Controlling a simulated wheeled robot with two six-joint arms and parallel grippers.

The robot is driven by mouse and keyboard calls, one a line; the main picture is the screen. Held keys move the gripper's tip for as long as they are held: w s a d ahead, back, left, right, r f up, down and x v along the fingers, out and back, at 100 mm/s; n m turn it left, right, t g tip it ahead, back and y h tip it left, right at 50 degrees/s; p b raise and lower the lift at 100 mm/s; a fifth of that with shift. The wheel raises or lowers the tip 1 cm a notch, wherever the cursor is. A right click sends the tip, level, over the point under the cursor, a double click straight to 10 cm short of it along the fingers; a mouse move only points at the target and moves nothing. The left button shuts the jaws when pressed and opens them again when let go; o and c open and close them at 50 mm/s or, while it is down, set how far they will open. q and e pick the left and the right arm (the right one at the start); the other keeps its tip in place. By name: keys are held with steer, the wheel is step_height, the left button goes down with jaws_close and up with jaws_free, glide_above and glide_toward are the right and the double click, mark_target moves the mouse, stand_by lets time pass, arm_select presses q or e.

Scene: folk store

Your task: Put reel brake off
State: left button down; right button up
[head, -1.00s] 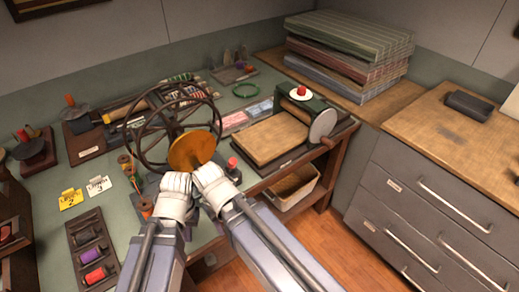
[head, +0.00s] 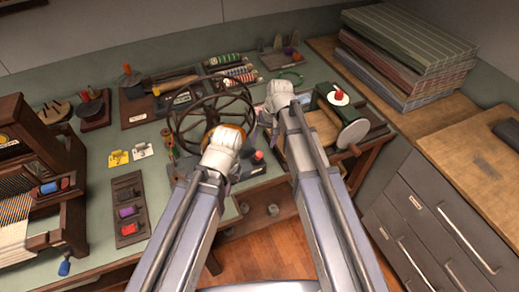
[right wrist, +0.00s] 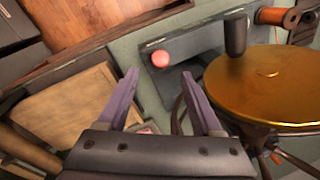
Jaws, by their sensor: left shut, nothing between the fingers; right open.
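The reel, a dark spoked wheel (head: 192,112), stands on the green bench with a gold disc at its hub, mostly behind my left gripper (head: 224,136). The gold disc (right wrist: 268,88) is large in the right wrist view. A red knob (head: 258,156) sits on the grey base beside the reel; it also shows in the right wrist view (right wrist: 160,58). I cannot tell whether this is the brake. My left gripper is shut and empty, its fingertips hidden. My right gripper (right wrist: 160,84) is open and empty, above the bench between the red knob and the press.
A press with a red knob and white round side (head: 340,97) stands right of my right arm. Stacked cloth (head: 410,45) and drawers (head: 430,225) are at right.

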mark_target(259, 153)
steer(key=shift+a+f+b, duration=0.25)
steer(key=shift+f+b, duration=1.05)
steer(key=shift+a+f+b, duration=0.3)
steer(key=shift+f+b, duration=1)
steer(key=shift+a+f+b, duration=0.25)
steer(key=shift+f+b, duration=1.05)
steer(key=shift+c, duration=0.2)
jaws_close()
steer(key=shift+w, duration=0.1)
